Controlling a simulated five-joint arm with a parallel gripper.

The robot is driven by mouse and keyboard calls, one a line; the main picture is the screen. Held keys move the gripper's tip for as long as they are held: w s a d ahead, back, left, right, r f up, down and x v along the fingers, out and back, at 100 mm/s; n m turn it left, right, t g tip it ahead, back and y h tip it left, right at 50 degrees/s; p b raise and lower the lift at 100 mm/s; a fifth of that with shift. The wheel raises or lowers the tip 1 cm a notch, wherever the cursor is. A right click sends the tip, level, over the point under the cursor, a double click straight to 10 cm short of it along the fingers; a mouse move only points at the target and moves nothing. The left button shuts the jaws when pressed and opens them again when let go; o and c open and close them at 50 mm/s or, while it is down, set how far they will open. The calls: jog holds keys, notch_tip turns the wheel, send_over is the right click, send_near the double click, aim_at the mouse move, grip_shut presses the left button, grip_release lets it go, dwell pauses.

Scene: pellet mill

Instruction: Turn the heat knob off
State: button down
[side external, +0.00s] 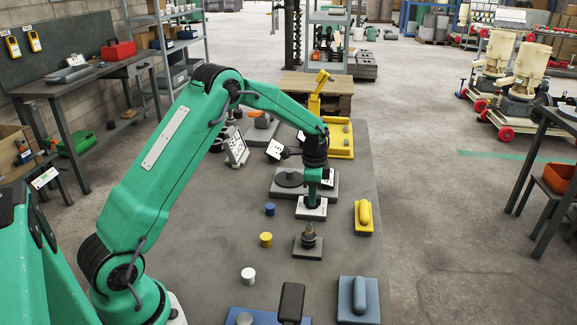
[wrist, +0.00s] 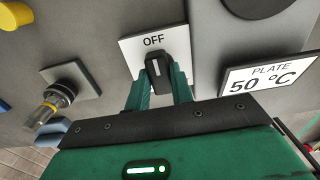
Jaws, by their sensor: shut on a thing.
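The heat knob (wrist: 156,70) is black with a white line on top and stands on a white square plate (wrist: 128,48) marked OFF. In the wrist view its white line points towards the word OFF. My gripper (wrist: 160,85) is shut on the knob, one green finger on each side. In the side view my gripper (side external: 313,198) points down onto the white plate (side external: 304,213), and the knob is mostly hidden there. A display (wrist: 268,77) beside the knob reads PLATE 50 °C.
A glass-and-brass fitting (side external: 308,239) on a grey base stands just in front of the knob plate. A grey slab with a round dark plate (side external: 290,178) lies behind. A yellow brush (side external: 364,214) is to the right. Small cylinders, including a blue one (side external: 270,209), stand left.

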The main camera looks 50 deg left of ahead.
jog(key=shift+r, duration=0.15)
jog(key=c, duration=1.2)
grip_release()
jog(key=shift+r, duration=3.85)
jog(key=shift+r, duration=0.1)
